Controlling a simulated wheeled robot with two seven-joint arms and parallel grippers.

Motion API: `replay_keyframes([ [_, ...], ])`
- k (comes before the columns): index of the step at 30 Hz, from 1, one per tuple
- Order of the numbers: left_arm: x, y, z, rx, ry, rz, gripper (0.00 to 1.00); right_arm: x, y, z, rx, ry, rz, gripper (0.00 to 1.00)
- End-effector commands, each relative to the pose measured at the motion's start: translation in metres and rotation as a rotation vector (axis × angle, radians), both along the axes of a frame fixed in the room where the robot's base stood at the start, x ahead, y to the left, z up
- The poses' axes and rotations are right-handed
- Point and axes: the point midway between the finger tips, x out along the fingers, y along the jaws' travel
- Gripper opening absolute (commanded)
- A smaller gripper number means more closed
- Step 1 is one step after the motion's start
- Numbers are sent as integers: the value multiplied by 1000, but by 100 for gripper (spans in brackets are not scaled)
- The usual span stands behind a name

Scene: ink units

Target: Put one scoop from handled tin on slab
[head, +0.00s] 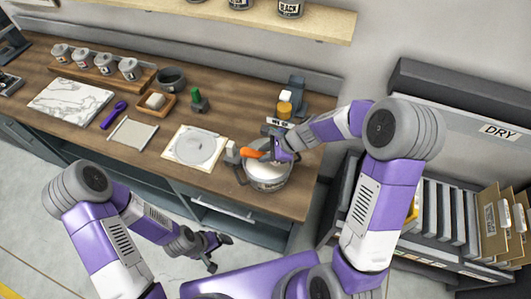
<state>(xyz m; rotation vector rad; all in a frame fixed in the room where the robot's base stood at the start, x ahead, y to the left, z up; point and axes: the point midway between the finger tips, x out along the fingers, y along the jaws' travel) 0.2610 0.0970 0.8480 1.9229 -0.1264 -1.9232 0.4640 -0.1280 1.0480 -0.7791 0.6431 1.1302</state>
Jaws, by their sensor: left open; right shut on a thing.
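A round metal tin (268,185) stands near the front right of the wooden counter, with pale contents and a light block-like part at its left rim. My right gripper (277,153) is over it, shut on a tool with an orange part (250,153); the tool's lower end is hard to make out. A white marbled slab (70,99) lies flat at the left of the counter. A round grey disc (195,147) lies on a pale square sheet nearer the tin. My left gripper (219,253) is open and empty, low in front of the counter.
Several small tins stand in a wooden rack (104,71) at the back left. A purple tool (113,114), a pale tray (133,133), a dark bowl (171,78) and a green-topped item (196,98) lie between. A dark stand (291,95) is behind the tin.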

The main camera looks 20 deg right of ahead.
Motion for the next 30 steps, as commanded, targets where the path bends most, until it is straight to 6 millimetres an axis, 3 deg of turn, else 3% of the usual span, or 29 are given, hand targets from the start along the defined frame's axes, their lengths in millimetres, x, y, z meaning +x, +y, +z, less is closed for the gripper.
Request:
replay_keyframes([
  [1, 0, 0, 10, 0, 0, 0, 88, 0, 0, 10, 0, -1, 0, 0],
  [24, 0, 0, 81, 0, 0, 0, 88, 0, 0, 87, 0, -1, -1, 0],
  [30, 0, 0, 85, 0, 0, 0, 88, 0, 0, 91, 0, -1, -1, 0],
])
